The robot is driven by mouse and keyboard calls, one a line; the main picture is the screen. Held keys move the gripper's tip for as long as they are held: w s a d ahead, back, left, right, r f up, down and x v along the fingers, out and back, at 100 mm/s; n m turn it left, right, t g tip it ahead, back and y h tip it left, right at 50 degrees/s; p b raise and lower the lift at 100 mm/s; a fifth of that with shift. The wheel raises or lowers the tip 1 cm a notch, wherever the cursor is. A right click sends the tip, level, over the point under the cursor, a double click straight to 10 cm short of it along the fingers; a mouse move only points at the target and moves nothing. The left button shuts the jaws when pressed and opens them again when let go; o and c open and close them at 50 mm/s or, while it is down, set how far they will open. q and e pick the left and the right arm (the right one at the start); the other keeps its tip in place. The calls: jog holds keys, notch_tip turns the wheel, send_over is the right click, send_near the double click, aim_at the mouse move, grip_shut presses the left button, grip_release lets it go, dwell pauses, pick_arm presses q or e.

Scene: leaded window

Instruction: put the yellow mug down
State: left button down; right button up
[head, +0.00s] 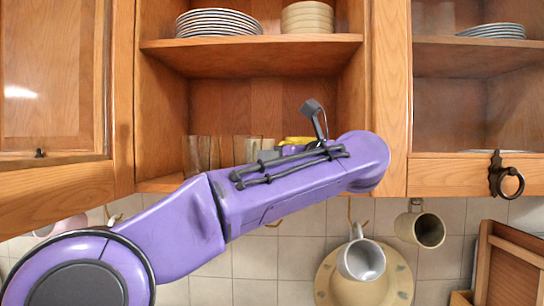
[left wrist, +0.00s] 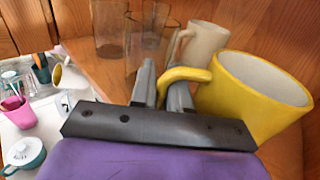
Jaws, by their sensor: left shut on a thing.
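The yellow mug (left wrist: 254,94) is upright at the right of the left wrist view, its handle toward my gripper. My left gripper (left wrist: 164,84) is shut on the handle. In the head view only a small strip of the yellow mug (head: 297,140) shows above my purple forearm, inside the open cupboard near its lower shelf (head: 160,184). My arm hides the rest of the mug and the fingers there. I cannot tell whether the mug's base touches the shelf. My right gripper is in neither view.
Clear glasses (head: 203,154) stand left of the mug on the lower shelf. A cream mug (left wrist: 203,48) stands close behind the yellow one. The upper shelf (head: 250,52) holds plates (head: 217,22) and bowls (head: 307,17). Mugs hang below the cupboard.

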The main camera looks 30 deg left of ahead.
pick_arm(q)
jog(key=shift+f+b, duration=0.2)
jog(key=shift+b, duration=0.1)
jog(key=c, duration=1.1)
grip_release()
jog(key=shift+r+p, duration=0.4)
jog(key=shift+p, duration=0.05)
jog(key=d, duration=0.1)
jog(key=d+b, duration=0.1)
jog(key=s+d+b, duration=0.1)
jog(key=shift+f, duration=0.4)
jog(key=b+v, duration=0.1)
jog(key=v, duration=0.8)
jog(key=shift+r, duration=0.25)
